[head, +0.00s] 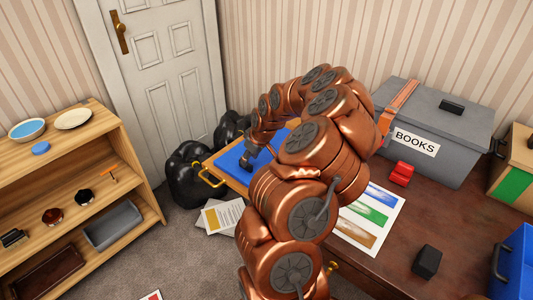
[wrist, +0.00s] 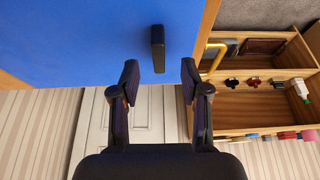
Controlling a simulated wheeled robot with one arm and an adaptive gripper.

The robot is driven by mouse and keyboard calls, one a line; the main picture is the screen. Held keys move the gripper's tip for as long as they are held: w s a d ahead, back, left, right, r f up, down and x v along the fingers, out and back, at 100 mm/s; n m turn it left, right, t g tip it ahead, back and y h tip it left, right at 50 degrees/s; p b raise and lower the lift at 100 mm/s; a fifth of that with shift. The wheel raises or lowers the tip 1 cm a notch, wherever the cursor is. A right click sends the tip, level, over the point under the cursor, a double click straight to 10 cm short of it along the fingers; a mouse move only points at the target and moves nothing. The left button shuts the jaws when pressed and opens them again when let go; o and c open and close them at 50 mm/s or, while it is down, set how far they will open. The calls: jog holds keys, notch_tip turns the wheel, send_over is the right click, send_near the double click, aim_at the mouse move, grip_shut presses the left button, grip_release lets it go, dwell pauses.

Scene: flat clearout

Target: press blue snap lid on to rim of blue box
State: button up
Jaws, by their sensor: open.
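In the head view my gripper (head: 247,162) is over the blue panel. A blue box (head: 518,265) with a black handle shows at the right edge, cut off by the frame.
A grey BOOKS box (head: 435,130), a red object (head: 401,173), a picture sheet (head: 368,215) and a black block (head: 426,262) are on the desk. A yellow handle (head: 210,178) juts beside the panel. Shelves (head: 75,190) stand left; black bags (head: 190,175) lie between.

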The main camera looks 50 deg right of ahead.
jog(key=shift+p+x, duration=0.9)
jog(key=shift+x, duration=1.55)
jog(key=shift+w+d, duration=0.15)
grip_shut()
